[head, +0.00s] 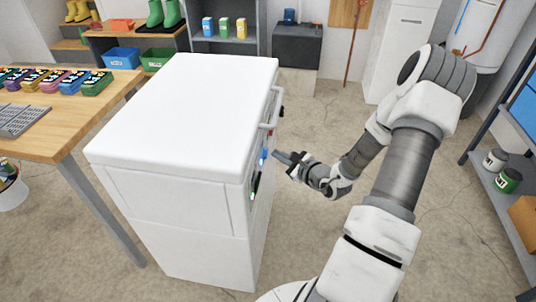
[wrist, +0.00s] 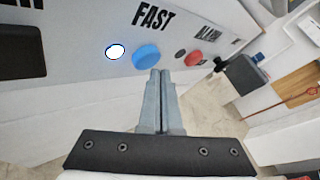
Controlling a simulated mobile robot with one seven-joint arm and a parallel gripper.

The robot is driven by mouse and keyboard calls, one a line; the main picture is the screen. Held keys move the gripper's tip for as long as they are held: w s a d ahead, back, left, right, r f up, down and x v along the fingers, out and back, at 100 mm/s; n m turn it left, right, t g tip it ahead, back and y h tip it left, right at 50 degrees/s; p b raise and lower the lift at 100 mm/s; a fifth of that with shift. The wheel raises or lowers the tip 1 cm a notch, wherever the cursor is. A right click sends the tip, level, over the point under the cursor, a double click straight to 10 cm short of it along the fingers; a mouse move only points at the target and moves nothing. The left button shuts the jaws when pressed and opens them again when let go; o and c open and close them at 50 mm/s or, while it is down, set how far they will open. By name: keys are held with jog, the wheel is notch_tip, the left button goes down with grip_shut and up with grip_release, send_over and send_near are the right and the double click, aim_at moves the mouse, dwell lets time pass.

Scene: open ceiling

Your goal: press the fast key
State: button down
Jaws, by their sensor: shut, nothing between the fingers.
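The fast key is a round blue button (wrist: 146,57) below the black word FAST on the white machine's panel in the wrist view. A small white, lit-looking lamp (wrist: 115,51) sits just left of it. My gripper (wrist: 161,73) is shut and empty. Its tips appear just below and right of the blue button; I cannot tell whether they touch the panel. In the head view my gripper (head: 279,156) is beside the right face of the white machine (head: 190,105), close to a sliver of blue (head: 263,157). That face is seen edge-on, so its controls are mostly hidden.
A red button (wrist: 193,58) and a small dark knob (wrist: 180,54) are right of my fingertips. A handle (head: 273,108) sticks out from the machine's face. A wooden table (head: 60,135) stands left; a shelf rack (head: 500,195) stands right. Floor between is clear.

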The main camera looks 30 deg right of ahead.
jog(key=shift+w+a, duration=0.4)
jog(key=shift+a, duration=0.15)
dwell(0.8)
jog(key=shift+d, duration=0.1)
jog(key=shift+s+d, duration=0.55)
jog(key=shift+d, duration=0.1)
jog(key=shift+d, duration=0.1)
jog(key=shift+s+d, duration=0.95)
jog(key=shift+d, duration=0.25)
jog(key=shift+s+d, duration=0.9)
jog(key=shift+d, duration=0.25)
